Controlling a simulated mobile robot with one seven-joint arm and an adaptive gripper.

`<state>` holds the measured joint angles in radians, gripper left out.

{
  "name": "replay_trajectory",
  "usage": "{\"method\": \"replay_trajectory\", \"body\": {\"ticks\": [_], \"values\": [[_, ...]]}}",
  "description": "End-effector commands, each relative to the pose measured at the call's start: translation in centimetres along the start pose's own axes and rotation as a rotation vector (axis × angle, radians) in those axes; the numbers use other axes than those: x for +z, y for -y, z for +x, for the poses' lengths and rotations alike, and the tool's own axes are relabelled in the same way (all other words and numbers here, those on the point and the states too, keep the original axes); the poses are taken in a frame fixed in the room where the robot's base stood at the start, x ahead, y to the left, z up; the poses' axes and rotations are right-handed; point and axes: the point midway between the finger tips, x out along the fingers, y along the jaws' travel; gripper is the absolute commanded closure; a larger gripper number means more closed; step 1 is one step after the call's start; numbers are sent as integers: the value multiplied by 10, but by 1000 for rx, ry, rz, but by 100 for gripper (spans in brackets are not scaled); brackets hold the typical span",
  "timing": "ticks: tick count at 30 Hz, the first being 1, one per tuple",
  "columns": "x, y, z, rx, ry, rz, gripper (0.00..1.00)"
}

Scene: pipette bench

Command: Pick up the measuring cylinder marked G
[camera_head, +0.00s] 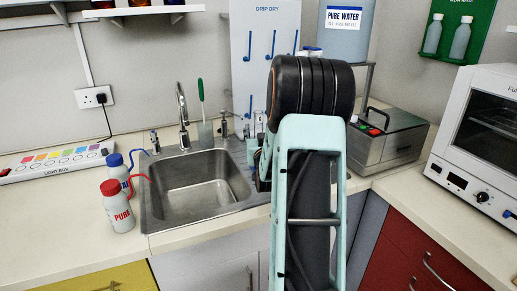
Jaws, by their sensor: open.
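My arm rises through the middle of the view and bends over at a thick black joint. Its far end is hidden behind its own links, so I cannot see my gripper's fingers. Clear glassware (259,121) shows just left of the arm, at the back right of the sink, partly hidden by the arm. I cannot read a letter G on any of it, so I cannot tell which piece is the marked measuring cylinder.
A steel sink (190,190) with a tap (182,110) lies left of my arm. Two bottles, red-capped (118,212) and blue-capped (116,172), stand left of it. A steel bath (385,145) and an oven (485,135) stand right. The left counter front is clear.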

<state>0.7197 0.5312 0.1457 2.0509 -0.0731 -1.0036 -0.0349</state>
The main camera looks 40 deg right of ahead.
Motion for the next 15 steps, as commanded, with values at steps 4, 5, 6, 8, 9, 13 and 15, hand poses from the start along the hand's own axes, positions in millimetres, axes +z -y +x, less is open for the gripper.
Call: {"method": "replay_trajectory", "body": {"ticks": [4, 5, 6, 8, 9, 13, 15], "values": [[0, 0, 5, 0, 1, 0, 57], [0, 0, 5, 0, 1, 0, 57], [0, 0, 5, 0, 1, 0, 57], [0, 0, 5, 0, 1, 0, 57], [0, 0, 5, 0, 1, 0, 57], [0, 0, 5, 0, 1, 0, 72], [0, 0, 5, 0, 0, 0, 79]]}}
